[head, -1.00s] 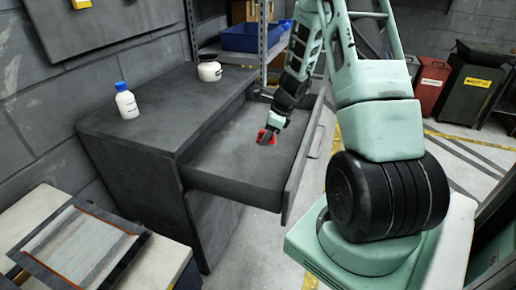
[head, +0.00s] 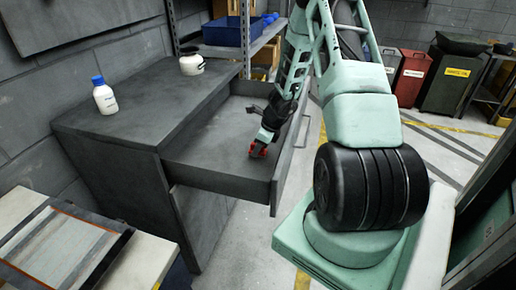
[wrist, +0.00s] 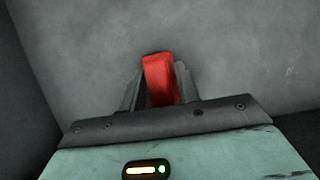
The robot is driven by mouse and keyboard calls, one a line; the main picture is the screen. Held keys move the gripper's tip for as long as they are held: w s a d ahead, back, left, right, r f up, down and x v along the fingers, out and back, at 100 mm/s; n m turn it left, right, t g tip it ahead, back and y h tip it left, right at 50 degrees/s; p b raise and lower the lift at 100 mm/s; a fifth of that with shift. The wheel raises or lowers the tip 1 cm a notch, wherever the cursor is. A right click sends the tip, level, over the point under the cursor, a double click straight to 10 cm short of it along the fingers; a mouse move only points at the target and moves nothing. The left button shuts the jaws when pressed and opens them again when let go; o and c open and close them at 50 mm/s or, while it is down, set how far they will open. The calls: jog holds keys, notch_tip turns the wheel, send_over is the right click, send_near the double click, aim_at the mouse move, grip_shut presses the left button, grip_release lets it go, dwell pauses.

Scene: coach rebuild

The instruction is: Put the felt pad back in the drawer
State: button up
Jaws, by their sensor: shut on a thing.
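The red felt pad (wrist: 158,80) is a small red piece between the two fingers of my gripper (wrist: 157,90) in the wrist view. The fingers are shut on it. In the head view my gripper (head: 262,140) points down inside the open grey drawer (head: 215,150), with the red pad (head: 257,150) at its tip. The pad is close to the drawer floor, near the front panel. I cannot tell whether it touches the floor.
A small dark item (head: 254,109) shows behind my gripper, in the drawer's far part. A white bottle with a blue cap (head: 105,97) and a white jar (head: 192,64) stand on the cabinet top (head: 140,105). The near part of the drawer is bare.

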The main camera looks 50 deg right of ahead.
jog(key=shift+f, duration=0.2)
jog(key=o, duration=0.9)
jog(key=shift+r, duration=0.1)
jog(key=shift+o, duration=0.2)
